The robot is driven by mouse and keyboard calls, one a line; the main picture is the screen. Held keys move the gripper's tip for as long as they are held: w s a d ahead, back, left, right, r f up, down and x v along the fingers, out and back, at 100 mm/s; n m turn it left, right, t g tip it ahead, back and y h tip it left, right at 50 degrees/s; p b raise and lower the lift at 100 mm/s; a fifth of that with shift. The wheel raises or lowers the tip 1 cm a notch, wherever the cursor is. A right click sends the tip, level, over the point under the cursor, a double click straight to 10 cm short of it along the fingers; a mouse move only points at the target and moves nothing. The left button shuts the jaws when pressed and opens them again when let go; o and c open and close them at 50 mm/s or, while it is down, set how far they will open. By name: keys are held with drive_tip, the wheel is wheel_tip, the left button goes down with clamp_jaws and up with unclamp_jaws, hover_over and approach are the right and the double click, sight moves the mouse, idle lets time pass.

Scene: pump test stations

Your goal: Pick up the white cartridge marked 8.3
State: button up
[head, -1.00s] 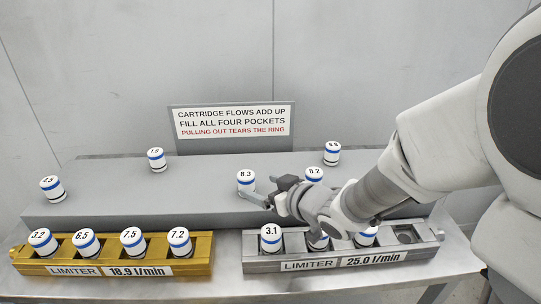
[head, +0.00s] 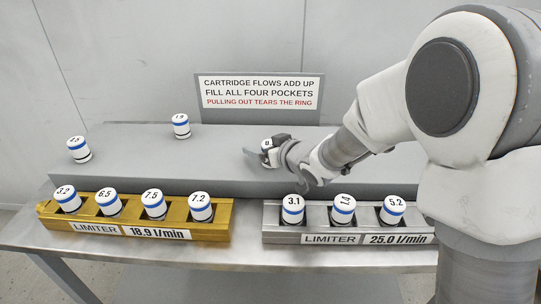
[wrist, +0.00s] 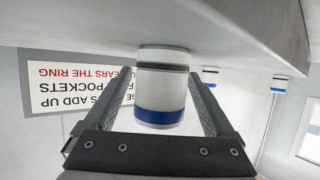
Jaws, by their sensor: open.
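The white cartridge marked 8.3 (head: 266,144) stands upright on the grey raised shelf (head: 215,165); my gripper partly covers it and only the start of its mark shows. In the upside-down wrist view the white cartridge (wrist: 162,98) with a blue band and a dark ring stands between the two fingers. My gripper (head: 264,156) is open, with one finger on each side of the cartridge. A gap shows on both sides in the wrist view (wrist: 161,90), so the fingers look apart from it.
Cartridges 7.9 (head: 181,126) and another (head: 79,149) stand on the shelf at left. The gold limiter (head: 150,228) holds several cartridges; the silver limiter (head: 283,238) shows 3.1, 1.4 and 5.2. My arm hides its right end. A sign (head: 260,92) stands behind.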

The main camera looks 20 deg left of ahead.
clamp_jaws()
idle(0.4)
